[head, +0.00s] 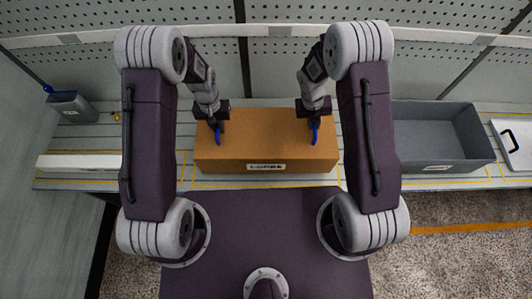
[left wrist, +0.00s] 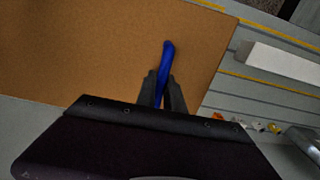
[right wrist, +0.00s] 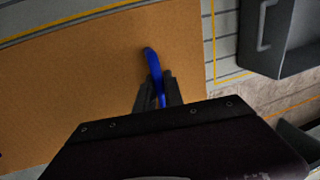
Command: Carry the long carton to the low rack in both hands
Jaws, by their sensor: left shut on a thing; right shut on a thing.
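The long carton (head: 266,152) is a brown box with a white label on its front face, lying lengthwise on the slatted grey rack (head: 165,140). Blue handles stand on its top near both ends. My left gripper (head: 218,124) is shut on the left blue handle; in the left wrist view the handle (left wrist: 166,62) rises between the fingers. My right gripper (head: 313,123) is shut on the right blue handle, which also shows in the right wrist view (right wrist: 152,62). I cannot tell whether the carton touches the rack.
A grey open bin (head: 440,135) stands right of the carton, with a white panel (head: 515,140) beyond it. At left are a long white box (head: 80,162) and a grey cup (head: 70,106) with a blue item. A perforated back panel rises behind.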

